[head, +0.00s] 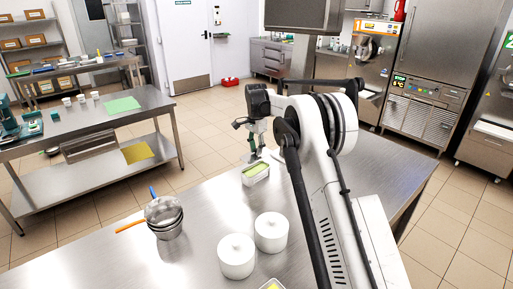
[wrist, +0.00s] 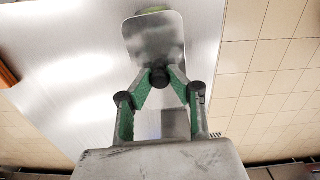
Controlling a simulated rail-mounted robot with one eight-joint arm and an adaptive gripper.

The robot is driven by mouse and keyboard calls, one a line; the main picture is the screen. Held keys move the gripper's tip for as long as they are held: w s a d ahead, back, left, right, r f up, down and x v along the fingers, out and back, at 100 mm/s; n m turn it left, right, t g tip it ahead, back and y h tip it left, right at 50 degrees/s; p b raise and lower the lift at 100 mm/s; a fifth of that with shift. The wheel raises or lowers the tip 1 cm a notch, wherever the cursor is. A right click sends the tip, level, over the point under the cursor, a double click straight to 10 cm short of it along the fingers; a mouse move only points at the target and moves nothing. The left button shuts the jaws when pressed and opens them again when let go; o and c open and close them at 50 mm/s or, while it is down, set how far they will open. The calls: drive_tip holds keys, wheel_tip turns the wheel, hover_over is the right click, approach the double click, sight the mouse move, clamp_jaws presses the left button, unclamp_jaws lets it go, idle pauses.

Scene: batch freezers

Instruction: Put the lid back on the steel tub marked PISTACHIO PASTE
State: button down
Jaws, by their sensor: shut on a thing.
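My gripper (wrist: 160,76) has green fingers closed on the dark knob at the near end of a grey rounded-rectangular lid (wrist: 150,45) in the wrist view. The lid is in front of the fingers and a green-topped thing shows partly beyond it. In the head view my gripper (head: 252,152) is just above and behind a small steel tub (head: 257,180) with pale green contents, uncovered on the steel table. The lid is hard to make out there. I cannot read any marking on the tub.
Two white lidded pots (head: 237,257) stand nearer on the table (head: 200,215), left of my arm. Stacked steel pans (head: 165,218) with orange and blue handles stand further left. Another container (head: 271,285) with yellow-green contents shows at the bottom edge. The table's left-middle area is clear.

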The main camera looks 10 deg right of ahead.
drive_tip(key=shift+a+f, duration=0.1)
drive_tip(key=shift+f, duration=0.35)
drive_tip(key=shift+f+b, duration=1.25)
drive_tip(key=shift+f, duration=1.4)
drive_tip(key=shift+f+b, duration=0.2)
drive_tip(key=shift+b, duration=0.85)
idle(0.4)
idle(0.4)
drive_tip(key=c, duration=1.1)
unclamp_jaws()
drive_tip(key=shift+o, duration=0.2)
drive_tip(key=shift+r, duration=0.2)
